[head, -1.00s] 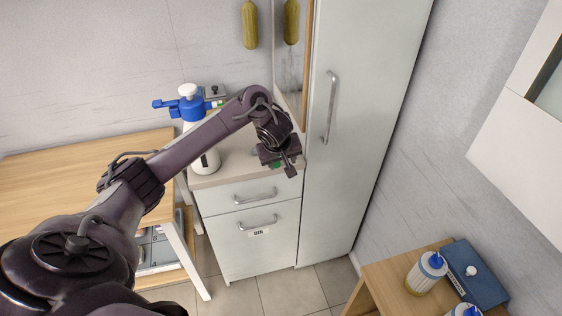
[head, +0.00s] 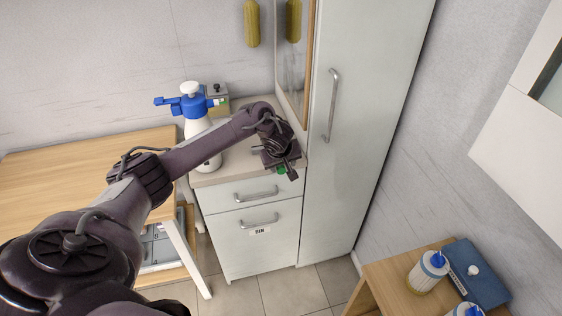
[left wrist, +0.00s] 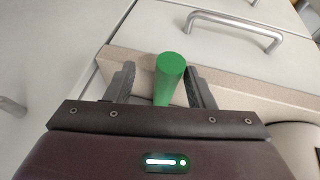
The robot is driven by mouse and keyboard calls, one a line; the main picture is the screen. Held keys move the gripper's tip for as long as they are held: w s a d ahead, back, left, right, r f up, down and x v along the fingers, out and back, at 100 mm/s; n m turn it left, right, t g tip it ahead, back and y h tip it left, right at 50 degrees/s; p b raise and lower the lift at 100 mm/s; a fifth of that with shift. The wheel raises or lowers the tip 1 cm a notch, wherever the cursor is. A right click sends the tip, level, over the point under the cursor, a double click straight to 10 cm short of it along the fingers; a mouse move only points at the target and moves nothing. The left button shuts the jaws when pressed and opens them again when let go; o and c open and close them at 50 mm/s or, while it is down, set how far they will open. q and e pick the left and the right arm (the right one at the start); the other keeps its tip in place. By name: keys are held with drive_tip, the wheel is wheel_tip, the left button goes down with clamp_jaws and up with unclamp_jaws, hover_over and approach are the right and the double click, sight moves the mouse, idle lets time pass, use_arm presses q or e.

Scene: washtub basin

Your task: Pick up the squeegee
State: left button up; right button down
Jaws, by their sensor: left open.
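The squeegee shows only as a green round handle (left wrist: 170,75) in the left wrist view; its other parts are hidden. A small green piece of it (head: 281,170) shows under my left gripper (head: 288,168) in the head view, at the front right of the drawer cabinet's top. In the left wrist view my left gripper (left wrist: 160,85) is open, with one finger on each side of the handle. The handle appears closer to the right finger; I cannot tell whether it touches. My right gripper is not in view.
The drawer cabinet (head: 248,220) stands against a tall cabinet (head: 350,150), close to the right of my gripper. A blue and white spray bottle (head: 195,112) stands on the countertop behind my forearm. A wooden table (head: 70,175) is at left.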

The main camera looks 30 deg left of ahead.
use_arm(q)
drive_tip(key=shift+r, duration=0.1)
clamp_jaws()
drive_tip(key=shift+s+r, duration=0.1)
